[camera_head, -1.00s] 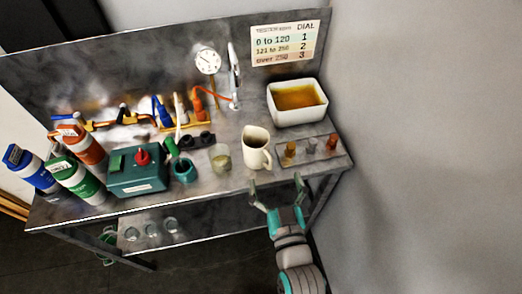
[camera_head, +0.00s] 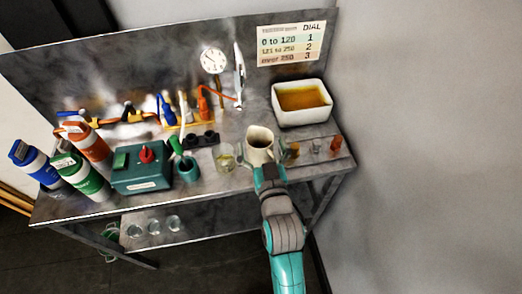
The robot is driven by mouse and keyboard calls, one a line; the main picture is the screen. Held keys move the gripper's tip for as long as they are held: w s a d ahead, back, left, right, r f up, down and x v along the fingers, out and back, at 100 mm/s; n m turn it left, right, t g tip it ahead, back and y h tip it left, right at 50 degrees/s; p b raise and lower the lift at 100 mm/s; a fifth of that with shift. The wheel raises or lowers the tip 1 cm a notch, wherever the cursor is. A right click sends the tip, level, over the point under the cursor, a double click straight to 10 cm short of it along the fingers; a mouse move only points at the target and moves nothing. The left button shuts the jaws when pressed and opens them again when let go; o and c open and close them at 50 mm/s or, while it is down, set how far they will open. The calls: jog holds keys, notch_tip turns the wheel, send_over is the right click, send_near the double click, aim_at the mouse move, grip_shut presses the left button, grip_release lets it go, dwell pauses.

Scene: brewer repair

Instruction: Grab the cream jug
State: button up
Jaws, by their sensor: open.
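The cream jug (camera_head: 260,142) stands upright on the grey bench near its front edge, its open mouth facing up. My gripper (camera_head: 268,172) is open at the jug's front side, overlapping its lower part in the picture. Whether the fingers touch or straddle the jug is hard to tell. The jug's handle and base are partly hidden by my gripper.
A glass cup (camera_head: 225,158) stands close left of the jug. A white basin of amber liquid (camera_head: 302,103) stands behind right. A green box (camera_head: 141,178) and several bottles (camera_head: 86,178) fill the left.

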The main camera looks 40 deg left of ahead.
jog(key=shift+x, duration=0.9)
grip_shut()
jog(key=shift+r, duration=0.2)
